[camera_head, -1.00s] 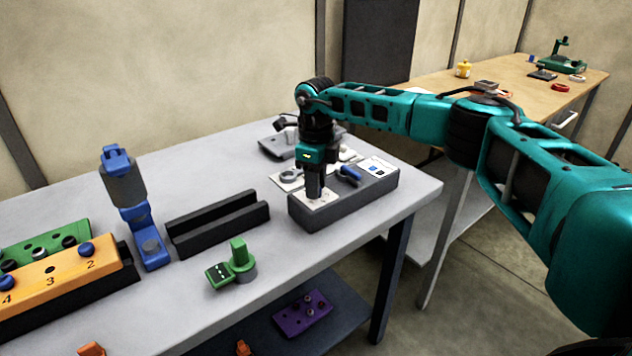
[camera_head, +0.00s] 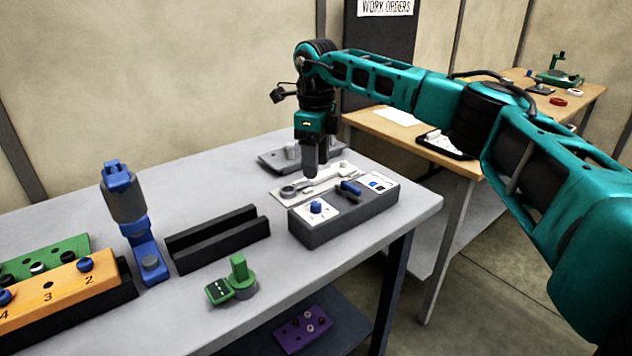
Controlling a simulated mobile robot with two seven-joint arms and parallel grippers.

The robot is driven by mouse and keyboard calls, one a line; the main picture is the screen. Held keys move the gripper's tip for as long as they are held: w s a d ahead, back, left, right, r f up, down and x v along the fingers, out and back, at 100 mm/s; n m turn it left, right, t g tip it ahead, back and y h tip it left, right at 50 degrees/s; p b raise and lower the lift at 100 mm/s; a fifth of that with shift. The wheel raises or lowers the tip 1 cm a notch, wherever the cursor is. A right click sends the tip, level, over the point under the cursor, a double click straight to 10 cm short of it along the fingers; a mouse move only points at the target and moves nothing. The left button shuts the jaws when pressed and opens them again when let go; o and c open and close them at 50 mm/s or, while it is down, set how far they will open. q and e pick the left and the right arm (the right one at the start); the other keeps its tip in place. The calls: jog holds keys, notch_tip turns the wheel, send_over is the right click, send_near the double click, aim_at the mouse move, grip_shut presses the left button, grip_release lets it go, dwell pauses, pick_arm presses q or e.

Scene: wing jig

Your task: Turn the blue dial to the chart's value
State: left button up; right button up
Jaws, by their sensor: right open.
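The blue dial (camera_head: 316,207) is a small round knob on a white plate at the left end of a dark grey box (camera_head: 335,224) near the table's right end. The same box carries a blue lever-like handle (camera_head: 350,187) and a small panel with blue and white marks (camera_head: 378,182). My right gripper (camera_head: 312,174) points down, above and behind the dial, apart from it and empty. Its jaws are open, though the gap is hard to see. My left gripper is not in view.
A white tray of tools (camera_head: 330,178) lies behind the box. A black grooved block (camera_head: 220,238), a green device (camera_head: 236,284), a blue stand (camera_head: 145,255) and an orange numbered block (camera_head: 60,283) stand to the left. A wooden bench (camera_head: 415,128) is behind right.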

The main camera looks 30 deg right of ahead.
jog(key=shift+r, duration=1.65)
